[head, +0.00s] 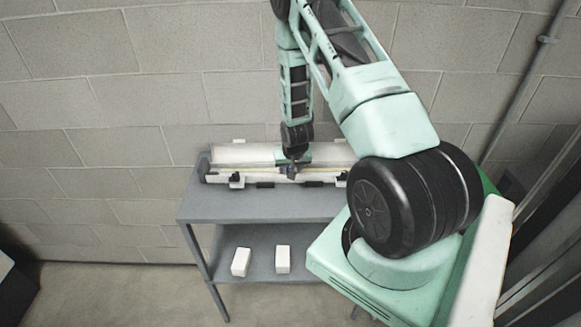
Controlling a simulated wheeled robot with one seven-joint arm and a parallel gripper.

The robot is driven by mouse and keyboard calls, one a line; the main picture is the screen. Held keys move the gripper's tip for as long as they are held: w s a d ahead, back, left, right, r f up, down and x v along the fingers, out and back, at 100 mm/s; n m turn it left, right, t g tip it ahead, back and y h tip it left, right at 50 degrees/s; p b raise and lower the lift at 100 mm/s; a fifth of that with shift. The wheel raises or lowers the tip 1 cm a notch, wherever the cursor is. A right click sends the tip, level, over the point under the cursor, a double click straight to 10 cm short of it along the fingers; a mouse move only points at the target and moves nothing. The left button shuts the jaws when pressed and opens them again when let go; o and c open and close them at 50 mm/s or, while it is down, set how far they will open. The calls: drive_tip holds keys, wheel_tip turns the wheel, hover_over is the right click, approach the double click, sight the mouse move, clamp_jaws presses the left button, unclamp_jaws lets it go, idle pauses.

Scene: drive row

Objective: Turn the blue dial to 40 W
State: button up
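A long off-white unit (240,154) lies on the grey bench against the wall, with a thin yellowish strip along it and small dark parts at its front edge. My gripper (291,172) points down at the middle of this unit, at or just above its front part. I cannot tell whether it touches anything, and its fingers are too small to show whether they are apart. I cannot make out the blue dial or any watt marks; my gripper and arm cover part of the unit.
The bench top (210,207) is bare in front of the unit. Two white blocks stand on its lower shelf (262,262). A block wall (90,110) is close behind. A pipe (520,80) and metal uprights are at the right.

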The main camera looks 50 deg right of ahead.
drive_tip(key=c, duration=1)
drive_tip(key=shift+m, duration=0.3)
drive_tip(key=shift+w+a+m+g+h+b, duration=0.1)
drive_tip(key=shift+m+g+h+b, duration=0.2)
drive_tip(key=shift+m+b, duration=0.6)
drive_tip(key=shift+m+g+h, duration=0.4)
drive_tip(key=shift+m+g, duration=0.2)
drive_tip(key=shift+m, duration=1.2)
drive_tip(key=shift+w, duration=0.1)
